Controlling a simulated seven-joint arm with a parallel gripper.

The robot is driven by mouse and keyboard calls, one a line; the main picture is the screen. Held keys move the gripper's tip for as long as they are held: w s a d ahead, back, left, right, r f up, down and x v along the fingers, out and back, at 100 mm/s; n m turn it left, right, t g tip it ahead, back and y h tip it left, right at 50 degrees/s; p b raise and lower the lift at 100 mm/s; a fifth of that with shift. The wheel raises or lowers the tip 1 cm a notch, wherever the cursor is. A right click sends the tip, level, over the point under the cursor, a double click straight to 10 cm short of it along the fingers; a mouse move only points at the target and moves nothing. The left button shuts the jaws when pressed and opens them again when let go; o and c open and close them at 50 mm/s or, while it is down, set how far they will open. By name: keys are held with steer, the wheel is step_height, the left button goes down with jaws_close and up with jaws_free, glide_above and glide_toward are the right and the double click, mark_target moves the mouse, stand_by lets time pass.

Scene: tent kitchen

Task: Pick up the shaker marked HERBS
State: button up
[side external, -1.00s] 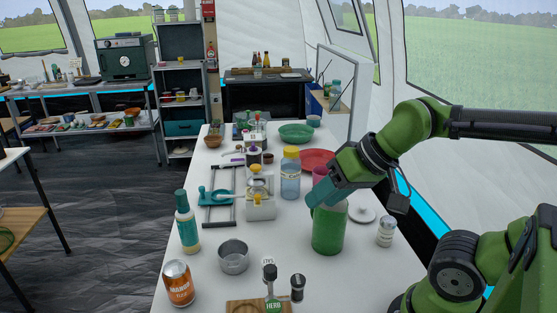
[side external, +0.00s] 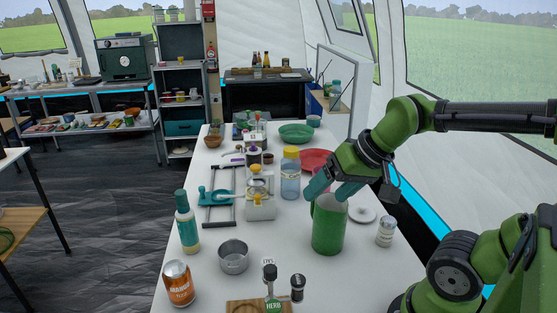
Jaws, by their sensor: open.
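The shaker marked HERBS (side external: 273,305) stands at the near edge of the table, by a wooden board. Its green label reads "HERB" and the bottom of the picture cuts it off. A pale-topped item with a dark band overlaps it, so its top is hard to make out. My gripper (side external: 328,197) is open, with its two teal fingers spread apart, over the rim of a green pitcher (side external: 329,232). It is well behind and to the right of the HERBS shaker. I see nothing held between the fingers.
A dark-capped shaker (side external: 297,288) stands close right of the HERBS shaker. A metal bowl (side external: 233,258), an orange can (side external: 179,284) and a teal bottle (side external: 187,225) stand left. A white shaker (side external: 386,232) and a round lid (side external: 362,214) are right of the pitcher.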

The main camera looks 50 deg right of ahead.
steer(key=d+f+m+g+h, duration=0.1)
steer(key=d+f+m+g, duration=0.1)
steer(key=d+m, duration=0.65)
steer(key=m+g, duration=0.5)
steer(key=m, duration=1.3)
glide_above(387, 228)
steer(key=d, duration=0.2)
step_height(387, 228, down, 3)
steer(key=shift+t, duration=0.3)
steer(key=f, duration=1.1)
steer(key=shift+w, duration=0.3)
steer(key=shift+s+f, duration=0.15)
steer(key=shift+f, duration=2.45)
steer(key=shift+d, duration=0.1)
steer(key=c, duration=1.2)
